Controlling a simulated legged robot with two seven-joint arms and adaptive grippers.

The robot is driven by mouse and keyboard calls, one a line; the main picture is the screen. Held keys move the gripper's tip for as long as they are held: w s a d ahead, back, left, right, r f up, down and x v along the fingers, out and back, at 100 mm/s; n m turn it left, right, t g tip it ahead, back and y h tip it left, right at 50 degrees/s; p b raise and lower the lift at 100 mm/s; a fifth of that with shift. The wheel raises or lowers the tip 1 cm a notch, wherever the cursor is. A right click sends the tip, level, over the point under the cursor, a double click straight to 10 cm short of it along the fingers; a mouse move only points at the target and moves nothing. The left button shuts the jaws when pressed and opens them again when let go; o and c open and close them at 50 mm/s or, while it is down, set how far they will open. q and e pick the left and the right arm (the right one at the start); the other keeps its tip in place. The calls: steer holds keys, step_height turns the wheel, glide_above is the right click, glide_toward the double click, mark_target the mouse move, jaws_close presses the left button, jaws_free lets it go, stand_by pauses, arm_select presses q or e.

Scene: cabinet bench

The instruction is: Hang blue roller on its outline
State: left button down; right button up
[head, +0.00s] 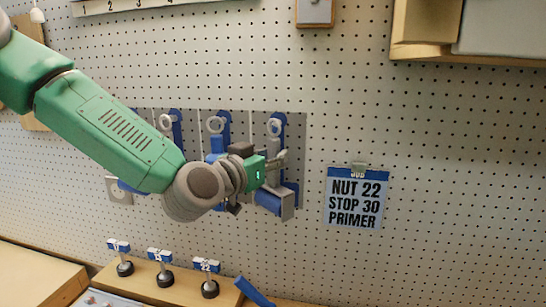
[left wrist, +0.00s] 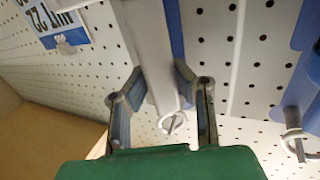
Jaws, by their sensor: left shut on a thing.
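The blue roller (head: 269,201) has a blue sleeve with a grey side and hangs below my left gripper, in front of the right-hand blue outline (head: 279,122). My left gripper (head: 277,168) is shut on its pale grey handle. In the left wrist view, the two fingers (left wrist: 163,95) close on both sides of the handle (left wrist: 150,42). A pale hook (left wrist: 172,123) shows at the handle's end; I cannot tell whether the handle is on it. In the head view, a ring-shaped hook end (head: 274,127) shows at the outline's top. My right gripper is not in view.
Two more blue outlines with rings (head: 165,122) (head: 217,124) lie to the left, partly behind my arm. A job card (head: 354,198) hangs to the right on the pegboard. Small labelled stands (head: 210,288) are below. The pegboard right of the card is clear.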

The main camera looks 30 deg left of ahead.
arm_select(q)
steer(key=shift+r, duration=0.1)
stand_by(0.3)
steer(key=c, duration=1.3)
jaws_free()
steer(key=shift+r, duration=0.2)
step_height(320, 180, up, 9)
steer(key=shift+w+a+r, duration=0.1)
steer(key=shift+r, duration=0.05)
